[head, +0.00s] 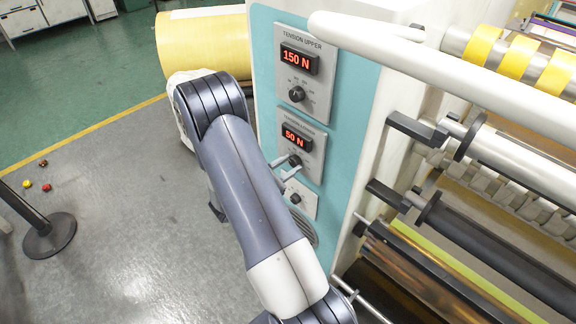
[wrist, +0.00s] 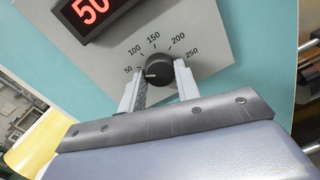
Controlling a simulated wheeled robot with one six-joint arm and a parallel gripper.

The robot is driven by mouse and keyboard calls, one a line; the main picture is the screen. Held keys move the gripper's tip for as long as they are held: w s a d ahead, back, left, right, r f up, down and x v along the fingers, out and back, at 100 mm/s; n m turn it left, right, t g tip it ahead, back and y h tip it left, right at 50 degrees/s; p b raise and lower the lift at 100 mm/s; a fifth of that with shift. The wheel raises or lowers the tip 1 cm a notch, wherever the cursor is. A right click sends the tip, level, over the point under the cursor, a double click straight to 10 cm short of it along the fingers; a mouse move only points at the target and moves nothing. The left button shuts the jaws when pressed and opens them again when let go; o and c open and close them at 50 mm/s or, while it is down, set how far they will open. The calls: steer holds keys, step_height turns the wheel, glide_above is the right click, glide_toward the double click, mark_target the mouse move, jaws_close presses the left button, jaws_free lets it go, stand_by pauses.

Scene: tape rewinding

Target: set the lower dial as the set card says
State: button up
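The lower dial (wrist: 158,70) is a black round knob on a grey panel with a scale from 50 to 250. Its pale mark points left, near 50. The lower display (head: 294,136) reads 50 N; its digits are partly cut off in the wrist view (wrist: 95,10). My gripper (wrist: 160,82) has one finger on each side of the lower dial. I cannot tell whether both fingers touch it. In the head view, my gripper (head: 287,168) reaches the lower panel from the left, partly behind my arm. I see no set card in either view.
The upper tension panel (head: 305,70) shows 150 N above its own dial (head: 297,94). A smaller panel (head: 297,198) with a knob lies below. A white bar (head: 400,50) and rollers (head: 500,150) stand at the right. A black post base (head: 48,235) stands on the open floor at left.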

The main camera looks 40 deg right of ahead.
steer(key=c, duration=0.4)
steer(key=shift+f+b, duration=0.1)
steer(key=shift+b, duration=0.4)
steer(key=m+b, duration=0.2)
steer(key=b, duration=0.1)
steer(key=shift+f, duration=0.2)
steer(key=m+b, duration=0.3)
steer(key=b, duration=0.3)
steer(key=shift+m, duration=0.3)
steer(key=m+b, duration=0.1)
steer(key=b, duration=0.2)
steer(key=shift+r+m, duration=0.2)
steer(key=shift+m, duration=0.2)
steer(key=shift+r, duration=0.15)
steer(key=o, duration=1)
steer(key=shift+c, duration=0.2)
